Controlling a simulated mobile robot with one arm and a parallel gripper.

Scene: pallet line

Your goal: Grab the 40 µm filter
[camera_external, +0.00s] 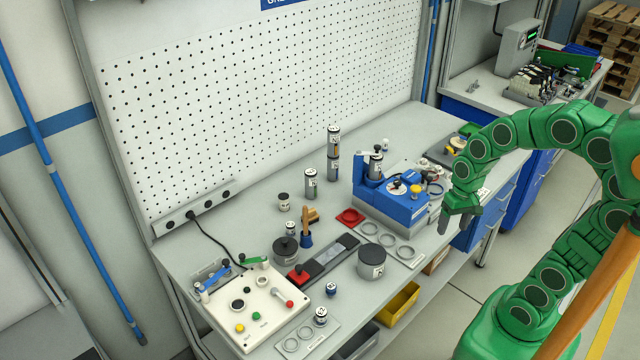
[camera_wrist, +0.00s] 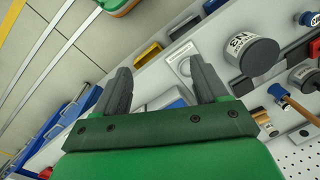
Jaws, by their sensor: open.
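My gripper (camera_external: 462,218) is open and empty above the front edge of the bench, right of the blue unit (camera_external: 405,207). In the wrist view its two dark fingers stand wide apart (camera_wrist: 158,72) with nothing held between them. I cannot tell which item is the 40 µm filter, as no such marking is legible. A wide dark-topped canister (camera_external: 371,264) shows "N3" in the wrist view (camera_wrist: 251,56). Small blue-and-white cylinders stand at the front left (camera_external: 331,290).
A white control panel (camera_external: 247,302) with buttons is at the left. A yellow bin (camera_external: 397,304) is below the front edge. The perforated wall (camera_external: 260,100) bounds the back.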

